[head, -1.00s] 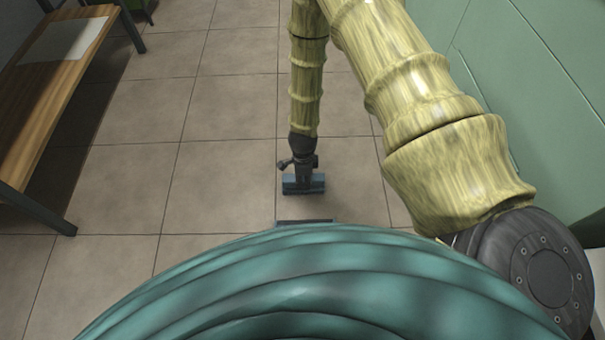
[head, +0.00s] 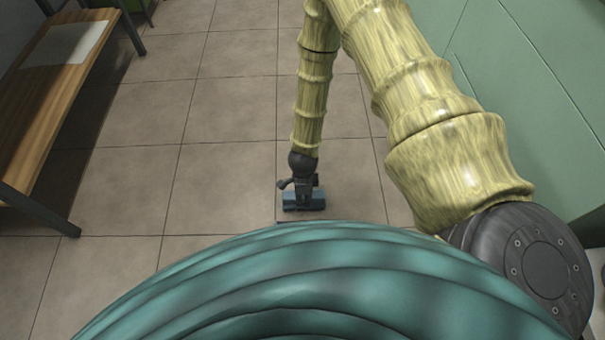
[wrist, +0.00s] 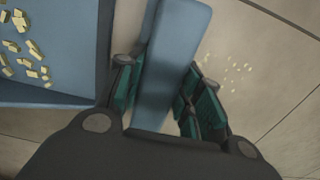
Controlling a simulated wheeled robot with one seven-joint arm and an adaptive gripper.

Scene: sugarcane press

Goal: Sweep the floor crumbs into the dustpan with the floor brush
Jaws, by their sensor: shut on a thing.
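The floor brush (wrist: 175,40) is a blue bar between the fingers of my gripper (wrist: 160,85) in the wrist view, and my gripper is shut on it. In the head view, my gripper (head: 302,183) holds the brush (head: 304,203) low at the floor; contact is hard to tell. The blue dustpan (wrist: 60,92) lies left of the brush in the wrist view, with several yellow crumbs (wrist: 28,48) in it. Several small pale crumbs (wrist: 230,72) lie on the floor right of the brush. In the head view my own body hides nearly all of the dustpan.
A wooden bench (head: 50,85) with a pale sheet (head: 66,44) on it stands at the left on metal legs. A green cabinet (head: 530,100) lines the right side. The tiled floor (head: 190,130) between them is mostly clear.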

